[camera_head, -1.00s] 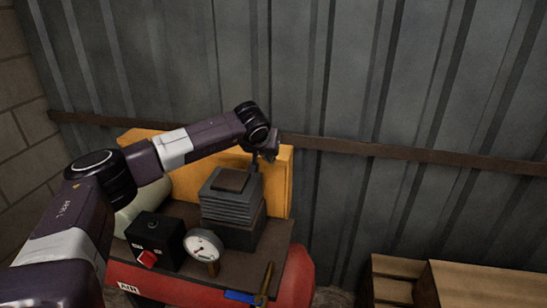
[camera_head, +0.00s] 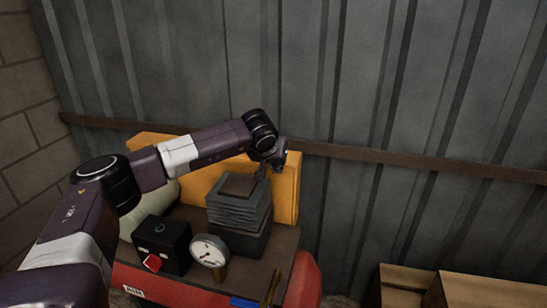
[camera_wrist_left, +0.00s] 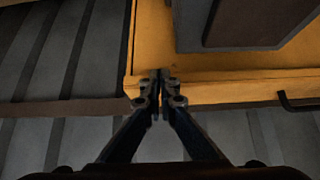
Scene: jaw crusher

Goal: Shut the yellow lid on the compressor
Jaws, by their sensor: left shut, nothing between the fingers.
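The yellow lid (camera_head: 286,187) stands raised behind the machinery on the compressor (camera_head: 233,277), in front of the metal wall. My left arm crosses over the compressor, and my left gripper (camera_head: 266,169) is at the lid's upper right part, above the grey finned block. In the left wrist view the gripper (camera_wrist_left: 159,76) is shut and empty, its fingertips over the edge of the yellow lid (camera_wrist_left: 220,90). I cannot tell whether they touch it. A dark handle (camera_wrist_left: 298,104) shows by the lid's edge. My right gripper is not in view.
On the compressor stand a finned block (camera_head: 240,205), a black box with a red switch (camera_head: 162,247), a gauge (camera_head: 208,251) and a blue-handled valve (camera_head: 252,302). Wooden crates (camera_head: 490,288) stand at the lower right. A horizontal rail (camera_head: 420,164) runs along the wall.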

